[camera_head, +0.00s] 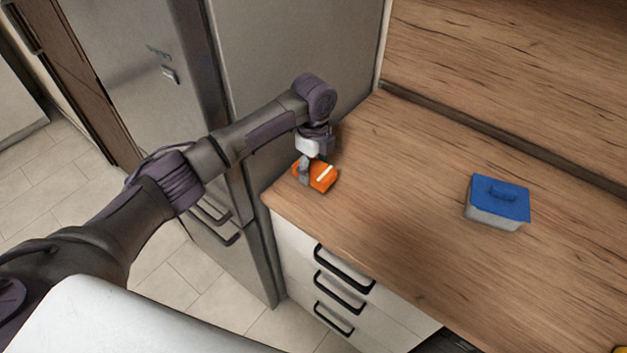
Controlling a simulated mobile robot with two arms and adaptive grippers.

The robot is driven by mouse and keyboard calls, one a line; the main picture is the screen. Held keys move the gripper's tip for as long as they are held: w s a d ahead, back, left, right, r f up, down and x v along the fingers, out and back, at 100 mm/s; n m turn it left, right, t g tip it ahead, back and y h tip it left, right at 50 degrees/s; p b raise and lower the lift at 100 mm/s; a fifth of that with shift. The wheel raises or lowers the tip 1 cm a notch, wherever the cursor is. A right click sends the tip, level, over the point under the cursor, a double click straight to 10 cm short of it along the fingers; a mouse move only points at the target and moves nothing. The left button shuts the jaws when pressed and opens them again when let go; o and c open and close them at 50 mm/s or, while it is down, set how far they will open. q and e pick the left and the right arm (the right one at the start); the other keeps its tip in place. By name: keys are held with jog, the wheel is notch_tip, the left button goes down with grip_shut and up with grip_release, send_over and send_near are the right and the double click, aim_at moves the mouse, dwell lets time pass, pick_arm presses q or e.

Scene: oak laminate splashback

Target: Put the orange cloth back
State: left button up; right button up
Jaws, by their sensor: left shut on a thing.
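The orange cloth (325,180) has a pale stripe and is at the left end of the wooden counter, close to the refrigerator side. My left gripper (307,178) points down over it and is shut on the cloth. The fingers hide part of the cloth's left side. I cannot tell whether the cloth rests on the counter or is held just above it. My right gripper is out of view.
A grey container with a blue lid (498,200) stands on the counter (400,190) to the right. The counter between is clear. Black-handled drawers (340,285) are below. A steel refrigerator (150,60) stands left. A yellow thing (621,349) shows at the lower right corner.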

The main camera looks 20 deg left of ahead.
aim_at(313, 176)
pick_arm(q)
notch_tip(313, 176, down, 4)
jog(key=b, duration=0.3)
jog(key=shift+r, duration=0.4)
jog(key=o, duration=1)
jog(key=shift+f, duration=0.2)
jog(key=shift+r, duration=0.15)
